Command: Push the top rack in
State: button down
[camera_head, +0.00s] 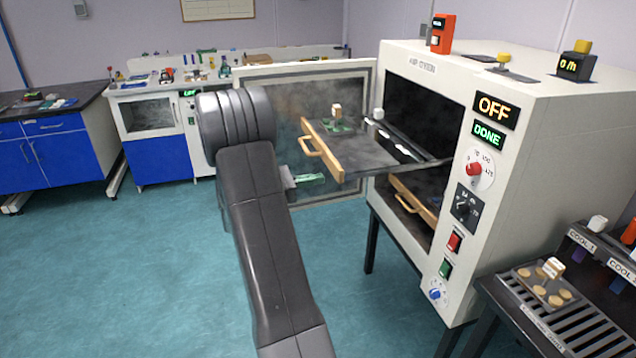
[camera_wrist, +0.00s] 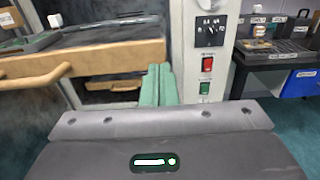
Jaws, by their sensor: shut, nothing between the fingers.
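The top rack (camera_head: 375,158) is pulled out of the oven through its open front. It has a wooden front bar (camera_head: 322,150) with a wooden handle (camera_head: 311,147). On it sit a small dark green tray with a pale block and another pale block. In the wrist view the wooden bar (camera_wrist: 110,56) crosses the upper left, with its handle (camera_wrist: 36,79) at the left. My gripper (camera_head: 318,178) has green fingers and is shut and empty, just in front of the bar. In the wrist view its fingers (camera_wrist: 156,84) overlap the bar's right end; I cannot tell whether they touch.
The oven (camera_head: 540,140) has its door (camera_head: 350,85) swung open to the left. A lower rack (camera_head: 412,200) sits inside. The panel reads OFF and DONE. A cooling stand (camera_head: 535,318) is at the right. The floor in front is clear.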

aim_at(338, 175)
jog(key=shift+x, duration=1.8)
